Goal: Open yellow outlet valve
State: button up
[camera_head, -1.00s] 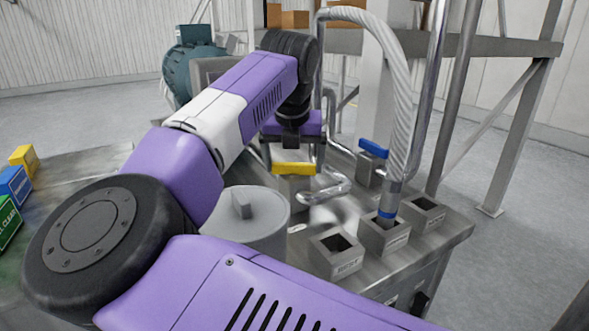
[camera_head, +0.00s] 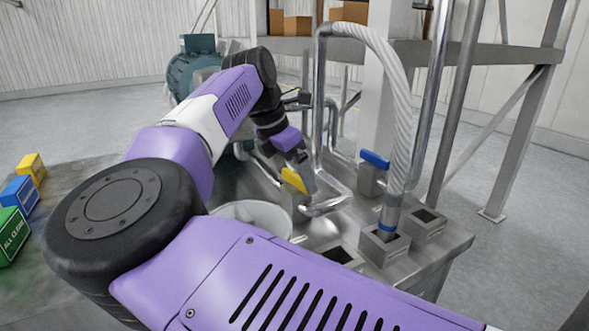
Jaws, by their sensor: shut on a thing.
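The yellow outlet valve handle (camera_head: 293,180) sits on a metal block near the middle of the machine top, beside a bent steel pipe. It is a flat bar and now lies slanted, from upper left to lower right. My gripper (camera_head: 299,171) reaches it from above and behind and is shut on it. The fingers partly cover the handle and their exact contact is small in this view.
A blue valve handle (camera_head: 375,159) stands to the right. A ribbed hose (camera_head: 400,110) rises from a square socket. A grey round vessel (camera_head: 252,214) is partly hidden by my arm. Several coloured blocks (camera_head: 17,193) lie at far left.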

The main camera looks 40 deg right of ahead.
jog(key=shift+r+m, duration=0.1)
jog(key=shift+m, duration=0.5)
jog(key=shift+p, duration=0.3)
jog(key=o, duration=1.1)
jog(key=shift+w, duration=0.1)
jog(key=v, duration=0.7)
jog(key=shift+w+r+b, duration=0.15)
jog(key=shift+r+b, duration=0.2)
jog(key=shift+b, duration=0.1)
jog(key=shift+a, duration=0.1)
